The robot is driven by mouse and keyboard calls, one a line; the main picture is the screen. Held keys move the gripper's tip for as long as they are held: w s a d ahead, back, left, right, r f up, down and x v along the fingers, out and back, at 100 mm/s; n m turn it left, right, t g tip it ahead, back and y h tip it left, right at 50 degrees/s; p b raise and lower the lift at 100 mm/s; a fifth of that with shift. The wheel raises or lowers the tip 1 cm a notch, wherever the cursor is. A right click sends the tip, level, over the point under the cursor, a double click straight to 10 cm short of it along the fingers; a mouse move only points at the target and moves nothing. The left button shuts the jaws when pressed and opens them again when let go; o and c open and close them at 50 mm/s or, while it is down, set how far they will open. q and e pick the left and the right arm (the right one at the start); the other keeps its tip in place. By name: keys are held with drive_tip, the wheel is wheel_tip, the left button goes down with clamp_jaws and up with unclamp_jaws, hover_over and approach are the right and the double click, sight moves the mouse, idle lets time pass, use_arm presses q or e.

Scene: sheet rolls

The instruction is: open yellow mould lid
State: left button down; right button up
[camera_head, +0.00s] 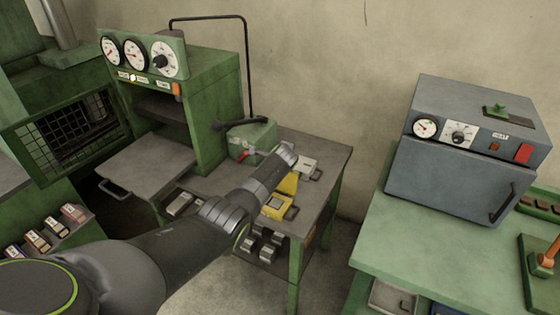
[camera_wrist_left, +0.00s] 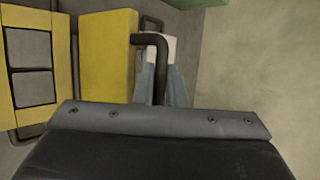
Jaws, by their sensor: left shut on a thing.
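The yellow mould (camera_head: 276,207) lies on the green side table, its cavity side facing up. In the left wrist view the mould's base (camera_wrist_left: 30,102) shows grey square cavities. Its yellow lid (camera_head: 288,184) stands raised beside the base, partly behind my arm; the wrist view shows it as a yellow block (camera_wrist_left: 107,55) with a dark bar handle (camera_wrist_left: 152,40). My left gripper (camera_wrist_left: 161,88) is shut on that handle. In the head view my left wrist hides the grip. My right gripper is not in view.
A green press with gauges (camera_head: 140,58) stands behind left, with a grey shelf (camera_head: 150,165) in front. A grey oven (camera_head: 460,155) sits on the right bench. Floor shows between the benches.

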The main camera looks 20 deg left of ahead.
use_arm(q)
drive_tip(key=shift+w, duration=0.15)
idle(0.3)
drive_tip(key=c, duration=1.8)
unclamp_jaws()
drive_tip(key=shift+p+v, duration=1.05)
drive_tip(key=shift+v, duration=7.7)
drive_tip(key=shift+d+f, duration=0.1)
drive_tip(key=shift+f, duration=0.05)
